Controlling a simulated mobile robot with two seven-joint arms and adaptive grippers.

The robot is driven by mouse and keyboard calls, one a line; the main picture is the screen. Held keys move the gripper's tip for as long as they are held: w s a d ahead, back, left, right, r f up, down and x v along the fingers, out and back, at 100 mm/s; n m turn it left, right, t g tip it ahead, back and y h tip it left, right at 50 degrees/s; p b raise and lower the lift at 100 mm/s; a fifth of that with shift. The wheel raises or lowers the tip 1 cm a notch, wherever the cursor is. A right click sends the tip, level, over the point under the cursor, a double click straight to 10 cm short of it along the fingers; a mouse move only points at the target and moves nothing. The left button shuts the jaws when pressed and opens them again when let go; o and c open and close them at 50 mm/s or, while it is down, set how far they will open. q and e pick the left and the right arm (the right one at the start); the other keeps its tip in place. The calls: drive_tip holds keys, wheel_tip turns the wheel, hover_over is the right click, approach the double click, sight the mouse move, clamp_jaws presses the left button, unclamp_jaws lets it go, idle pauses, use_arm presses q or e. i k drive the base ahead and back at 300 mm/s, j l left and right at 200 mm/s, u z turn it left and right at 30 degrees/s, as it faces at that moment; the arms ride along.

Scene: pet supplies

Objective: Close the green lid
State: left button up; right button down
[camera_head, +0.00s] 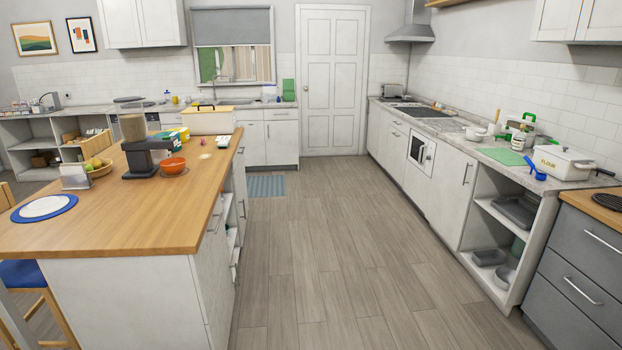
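I cannot tell for sure which thing is the green lid. A flat light green piece (503,156) lies on the right counter. Behind it stand a small jar with a green label or top (519,139) and a white and green item (523,121), too small to make out. An upright green item (288,89) stands on the back counter. Neither of my grippers is in view.
The wood floor (330,250) between island and right counter is clear. A blue mat (266,186) lies farther back.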

sight(289, 84)
drive_tip(key=i, duration=10)
